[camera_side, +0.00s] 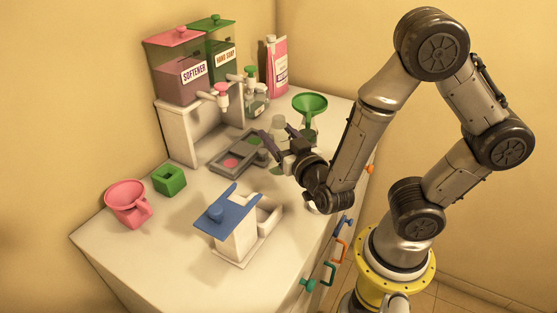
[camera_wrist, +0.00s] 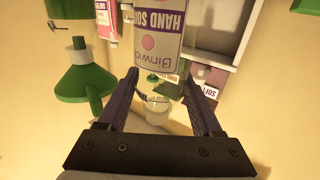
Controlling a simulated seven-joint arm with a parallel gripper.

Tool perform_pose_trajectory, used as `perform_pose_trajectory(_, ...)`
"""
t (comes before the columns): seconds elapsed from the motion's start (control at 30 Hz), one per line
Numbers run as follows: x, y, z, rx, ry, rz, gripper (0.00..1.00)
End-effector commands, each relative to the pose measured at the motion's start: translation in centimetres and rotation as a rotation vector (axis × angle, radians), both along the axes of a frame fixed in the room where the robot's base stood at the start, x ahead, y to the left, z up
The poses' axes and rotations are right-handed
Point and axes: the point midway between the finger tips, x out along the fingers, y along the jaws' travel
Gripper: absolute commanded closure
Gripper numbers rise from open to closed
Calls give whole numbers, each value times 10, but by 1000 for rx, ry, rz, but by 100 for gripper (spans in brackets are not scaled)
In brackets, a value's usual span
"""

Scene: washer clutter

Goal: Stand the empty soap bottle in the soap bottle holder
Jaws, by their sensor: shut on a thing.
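A small green square open box (camera_side: 170,178), which looks like the bottle holder, sits on the left of the counter beside the pink jug.
Softener (camera_side: 180,72) and hand soap (camera_side: 222,50) dispensers stand on a white shelf above a grey tray (camera_side: 215,166). A blue-topped white stand (camera_side: 237,243) is in front; a pink jug (camera_side: 127,204) is left.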

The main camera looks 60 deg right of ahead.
Motion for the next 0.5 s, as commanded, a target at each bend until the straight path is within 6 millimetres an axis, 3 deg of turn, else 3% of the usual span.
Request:
perform_pose_trajectory(0.37,0,0,-40,-2,5,0,92)
perform_pose_trajectory(0.5,0,0,-47,-1,-1,0,92)
